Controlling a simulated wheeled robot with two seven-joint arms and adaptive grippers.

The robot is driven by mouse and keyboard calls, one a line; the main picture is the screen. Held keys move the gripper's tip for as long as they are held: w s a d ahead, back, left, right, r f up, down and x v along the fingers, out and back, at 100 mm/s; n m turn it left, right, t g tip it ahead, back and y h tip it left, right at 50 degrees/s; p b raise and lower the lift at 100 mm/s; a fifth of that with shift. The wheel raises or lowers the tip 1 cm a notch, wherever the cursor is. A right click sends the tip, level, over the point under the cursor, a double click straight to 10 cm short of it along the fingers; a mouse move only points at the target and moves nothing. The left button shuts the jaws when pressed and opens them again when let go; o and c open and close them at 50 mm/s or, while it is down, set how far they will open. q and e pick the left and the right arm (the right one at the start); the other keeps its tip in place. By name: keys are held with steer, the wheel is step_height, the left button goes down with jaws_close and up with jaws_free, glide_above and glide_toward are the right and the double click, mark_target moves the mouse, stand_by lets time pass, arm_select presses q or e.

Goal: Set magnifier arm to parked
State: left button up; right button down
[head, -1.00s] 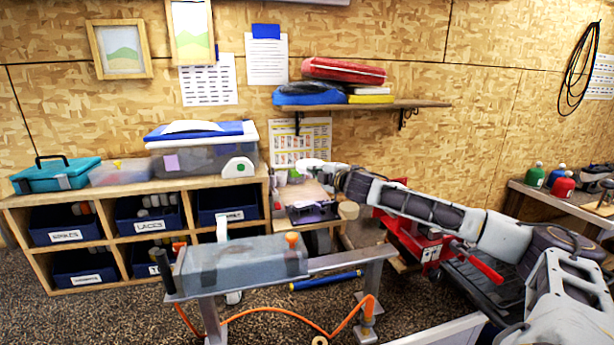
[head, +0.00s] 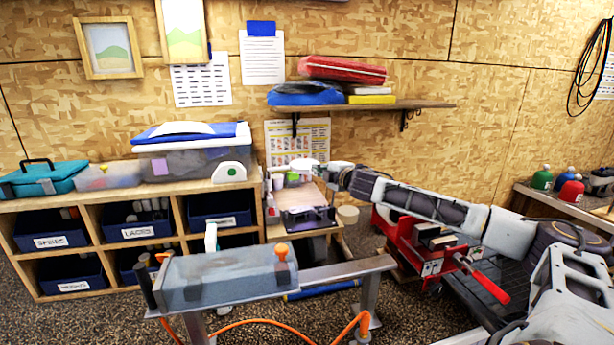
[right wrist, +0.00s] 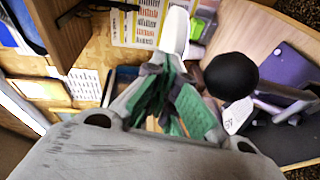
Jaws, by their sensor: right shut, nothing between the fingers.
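A white, rounded part (head: 304,164), which looks like the magnifier head, stands above the small wooden bench at the back centre. In the right wrist view a white, elongated part (right wrist: 174,32) shows just beyond the fingertips; it may be the same piece. A black ball knob (right wrist: 230,76) is to the right of the fingers there, apart from them. My right gripper (head: 330,176) is beside the white part; its green-padded fingers (right wrist: 170,72) are shut and empty. I cannot tell whether they touch the white part. The magnifier's joints are mostly hidden. My left gripper is out of view.
A purple-and-dark device (head: 308,218) sits on the small bench, also in the wrist view (right wrist: 284,68). A red machine (head: 412,240) stands right of it. A grey block (head: 228,278) on a metal stand is in front. A shelf (head: 425,104) hangs above, and a cubby unit (head: 90,214) stands left.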

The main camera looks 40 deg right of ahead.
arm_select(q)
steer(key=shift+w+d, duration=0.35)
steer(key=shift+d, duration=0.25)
arm_select(e)
steer(key=shift+w+d, duration=0.25)
steer(key=shift+d, duration=0.05)
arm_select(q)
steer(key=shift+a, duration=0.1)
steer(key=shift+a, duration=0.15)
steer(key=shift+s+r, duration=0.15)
